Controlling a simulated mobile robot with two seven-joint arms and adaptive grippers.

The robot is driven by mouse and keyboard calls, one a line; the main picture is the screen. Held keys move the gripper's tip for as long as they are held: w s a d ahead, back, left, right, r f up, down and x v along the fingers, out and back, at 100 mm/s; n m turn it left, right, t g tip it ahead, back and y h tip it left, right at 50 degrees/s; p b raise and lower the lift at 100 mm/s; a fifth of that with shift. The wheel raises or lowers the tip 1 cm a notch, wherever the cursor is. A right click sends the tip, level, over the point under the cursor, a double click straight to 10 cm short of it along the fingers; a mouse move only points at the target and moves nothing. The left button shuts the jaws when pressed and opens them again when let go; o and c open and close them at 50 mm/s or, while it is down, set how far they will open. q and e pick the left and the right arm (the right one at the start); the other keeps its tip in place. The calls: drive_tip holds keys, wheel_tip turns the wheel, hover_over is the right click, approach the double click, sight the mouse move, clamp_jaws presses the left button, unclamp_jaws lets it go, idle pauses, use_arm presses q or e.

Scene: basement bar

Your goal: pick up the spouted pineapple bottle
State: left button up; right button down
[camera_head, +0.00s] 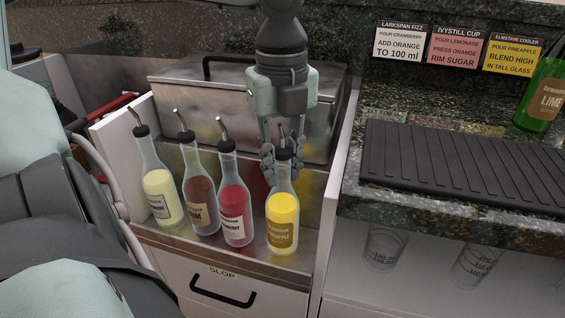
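The spouted pineapple bottle (282,222) holds yellow liquid, has a dark label and stands upright at the right end of a row of bottles in the metal well. My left gripper (283,155) points down from above, with its fingers on either side of the bottle's neck and black spout cap. The fingers are close to the neck, but whether they press on it cannot be told. The spout tip is partly hidden by the gripper. My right gripper is not in view.
A red bottle (235,212), a brown bottle (201,200) and a pale yellow bottle (160,195) stand close by on the left. A metal box (190,88) is behind. A black ribbed mat (460,172) and a green lime bottle (541,98) are on the right counter.

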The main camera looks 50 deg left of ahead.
use_arm(q)
clamp_jaws()
